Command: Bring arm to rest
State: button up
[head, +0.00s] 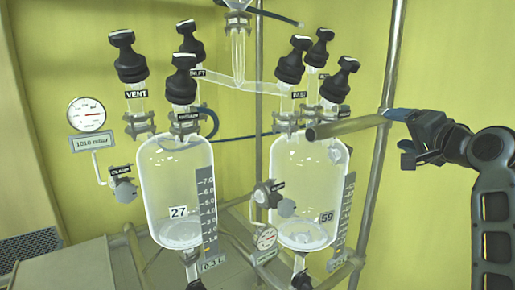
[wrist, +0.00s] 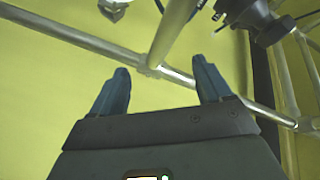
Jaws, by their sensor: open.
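My gripper (head: 398,130) is at the right in the head view, in front of the metal frame's upright pole and beside the end of a horizontal tube (head: 345,127). In the wrist view its two blue fingers (wrist: 158,90) stand wide apart with nothing between them. Behind the fingers, metal frame pipes (wrist: 152,62) meet at a joint against the yellow wall. My arm comes in from the right edge in the head view. Whether the gripper touches the pole cannot be told.
Two glass reactors, one labelled 27 (head: 178,185) and one labelled 59 (head: 308,195), stand left of my gripper with black-knobbed valves on top. A round gauge (head: 86,114) is on the left wall. The yellow wall right of the pole (head: 440,60) is clear.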

jog(key=s+a+f+h, duration=0.1)
jog(key=s+f, duration=0.2)
jog(key=f, duration=0.3)
jog(key=s+a+f+n, duration=0.1)
jog(key=s+f, duration=0.3)
jog(key=f, duration=0.3)
jog(key=s+f+h, duration=0.1)
jog(key=s+f, duration=0.2)
jog(key=f, duration=0.3)
jog(key=s+a+f+n+g+h, duration=0.1)
jog(key=s+a+f, duration=0.1)
jog(key=s+f, duration=0.5)
jog(key=s+a+f+n, duration=0.1)
jog(key=s+f, duration=0.3)
jog(key=s, duration=0.5)
jog(key=s+a+f+n, duration=0.1)
jog(key=s+n, duration=0.1)
jog(key=s, duration=0.6)
jog(key=s+a+f+n, duration=0.1)
jog(key=s+a+f, duration=0.1)
jog(key=s, duration=0.6)
jog(key=s+a+r+n, duration=0.1)
jog(key=s+r+n, duration=0.1)
jog(key=s, duration=0.6)
jog(key=s+a+r+n+g, duration=0.1)
jog(key=s+r, duration=0.3)
jog(key=s, duration=0.4)
jog(key=shift+a+r+n, duration=0.2)
jog(key=shift+r+n, duration=0.1)
jog(key=shift+n, duration=0.1)
